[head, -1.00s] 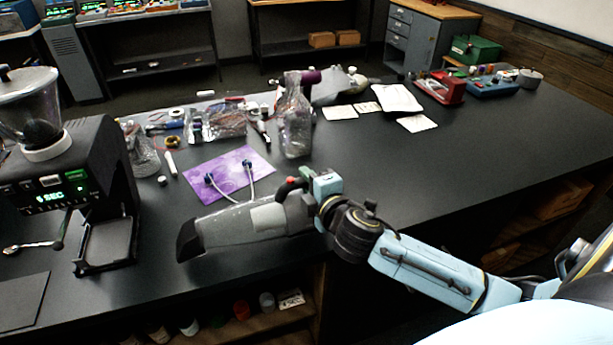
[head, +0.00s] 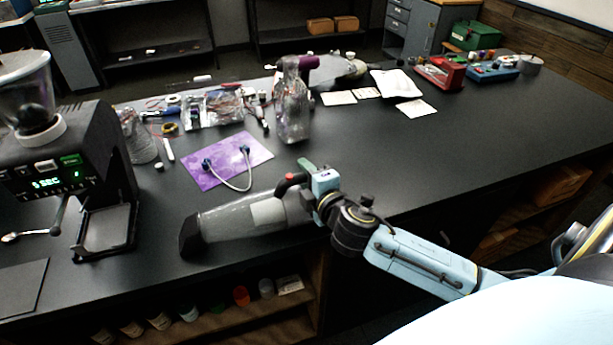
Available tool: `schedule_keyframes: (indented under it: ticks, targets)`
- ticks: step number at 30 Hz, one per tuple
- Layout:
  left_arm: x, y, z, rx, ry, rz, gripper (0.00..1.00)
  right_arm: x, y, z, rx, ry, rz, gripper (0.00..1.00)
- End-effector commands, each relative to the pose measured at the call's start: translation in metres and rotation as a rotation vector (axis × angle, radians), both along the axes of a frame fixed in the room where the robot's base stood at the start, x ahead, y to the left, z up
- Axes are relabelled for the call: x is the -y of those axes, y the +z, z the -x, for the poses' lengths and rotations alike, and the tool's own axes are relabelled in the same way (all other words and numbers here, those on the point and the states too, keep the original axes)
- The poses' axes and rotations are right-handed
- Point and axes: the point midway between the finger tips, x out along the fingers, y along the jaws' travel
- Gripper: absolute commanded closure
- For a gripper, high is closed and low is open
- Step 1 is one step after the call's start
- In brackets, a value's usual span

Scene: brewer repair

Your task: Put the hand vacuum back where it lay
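The hand vacuum (head: 235,221) has a clear grey body, a black nozzle pointing left and a red-tipped dark handle. It lies level along the counter's front edge, below the purple mat in the head view. My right gripper (head: 317,183) is closed around its handle end at the right, with the fingers partly hidden by the handle. I cannot tell whether the vacuum touches the counter (head: 390,165) or hangs just above it. My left gripper is out of view.
A purple mat (head: 215,172) with a looped cable lies behind the vacuum. A glass bottle (head: 293,105) stands behind the gripper. A coffee machine (head: 100,150) with a drip tray is at the left. The counter right of the bottle is largely clear.

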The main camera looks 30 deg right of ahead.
Motion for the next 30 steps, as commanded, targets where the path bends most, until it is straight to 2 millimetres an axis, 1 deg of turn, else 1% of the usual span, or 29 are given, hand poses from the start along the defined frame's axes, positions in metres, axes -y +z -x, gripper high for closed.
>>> schedule_keyframes:
  ticks: [1,5,8,10,14,18,24,27,30]
  targets:
    - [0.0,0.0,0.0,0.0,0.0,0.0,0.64,-0.002,-0.005,0.002,-0.011,0.002,-0.005,0.56]
    - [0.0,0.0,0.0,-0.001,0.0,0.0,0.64,-0.002,-0.006,0.002,-0.013,0.002,-0.006,0.56]
    - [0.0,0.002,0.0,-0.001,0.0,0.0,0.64,-0.002,-0.003,0.002,-0.014,0.003,-0.006,0.56]
    - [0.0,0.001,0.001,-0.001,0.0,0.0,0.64,-0.003,-0.004,0.008,-0.017,0.003,-0.007,0.56]
    - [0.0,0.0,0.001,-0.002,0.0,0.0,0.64,-0.006,-0.001,0.028,-0.017,0.005,-0.008,0.56]
    - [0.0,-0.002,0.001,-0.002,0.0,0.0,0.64,-0.008,0.005,0.057,-0.016,0.003,-0.008,0.56]
    - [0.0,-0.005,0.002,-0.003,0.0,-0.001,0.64,-0.012,0.015,0.092,-0.011,0.002,-0.006,0.56]
    - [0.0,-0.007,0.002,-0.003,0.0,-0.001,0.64,-0.013,0.017,0.104,-0.011,0.001,-0.006,0.56]
    - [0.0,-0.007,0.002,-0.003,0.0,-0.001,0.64,-0.014,0.02,0.113,-0.009,0.0,-0.004,0.56]
